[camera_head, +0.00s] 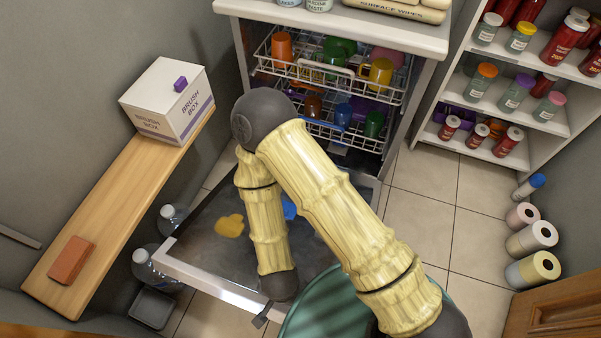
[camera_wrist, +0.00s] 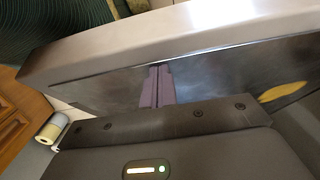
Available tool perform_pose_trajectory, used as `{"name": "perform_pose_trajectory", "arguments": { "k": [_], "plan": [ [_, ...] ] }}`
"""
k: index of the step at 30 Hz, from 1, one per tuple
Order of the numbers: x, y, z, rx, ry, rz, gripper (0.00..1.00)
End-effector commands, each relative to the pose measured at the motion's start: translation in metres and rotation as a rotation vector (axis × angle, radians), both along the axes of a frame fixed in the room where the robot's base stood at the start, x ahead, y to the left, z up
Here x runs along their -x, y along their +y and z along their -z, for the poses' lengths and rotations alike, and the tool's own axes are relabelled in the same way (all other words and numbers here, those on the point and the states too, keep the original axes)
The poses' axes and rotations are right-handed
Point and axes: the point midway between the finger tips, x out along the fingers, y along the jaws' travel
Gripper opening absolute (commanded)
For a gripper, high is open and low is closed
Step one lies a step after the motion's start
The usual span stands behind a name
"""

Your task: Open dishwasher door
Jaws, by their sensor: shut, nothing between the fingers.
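The dishwasher (camera_head: 428,38) stands at the back with its door (camera_head: 210,262) folded far down and out toward me. The door's dark inner face shows a yellow patch and a blue patch. My gripper is largely hidden behind my arm in the head view. In the wrist view, my gripper (camera_wrist: 157,70) has its two mauve fingers together and empty. They lie over the door's dark inner face, just short of its metal rim (camera_wrist: 150,42). I cannot tell whether the fingertips touch the door.
Pulled-out racks (camera_head: 335,72) hold colored cups. A wooden bench (camera_head: 120,215) with a brush box (camera_head: 168,100) runs along the left; bottles (camera_head: 152,268) stand beside the door. A shelf of jars (camera_head: 545,118) and paper rolls (camera_head: 532,238) are at right. Tiled floor (camera_head: 425,190) is clear between.

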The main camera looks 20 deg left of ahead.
Motion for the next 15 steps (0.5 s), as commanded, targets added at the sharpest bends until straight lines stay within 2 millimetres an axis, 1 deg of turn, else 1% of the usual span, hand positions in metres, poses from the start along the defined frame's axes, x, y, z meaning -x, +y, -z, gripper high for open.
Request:
{"name": "perform_pose_trajectory", "arguments": {
  "k": [1,15],
  "plan": [
    [0.002,0.000,0.010,0.001,0.000,0.000,0.00],
    [0.024,0.002,0.056,0.001,0.000,-0.001,0.00]
  ]
}}
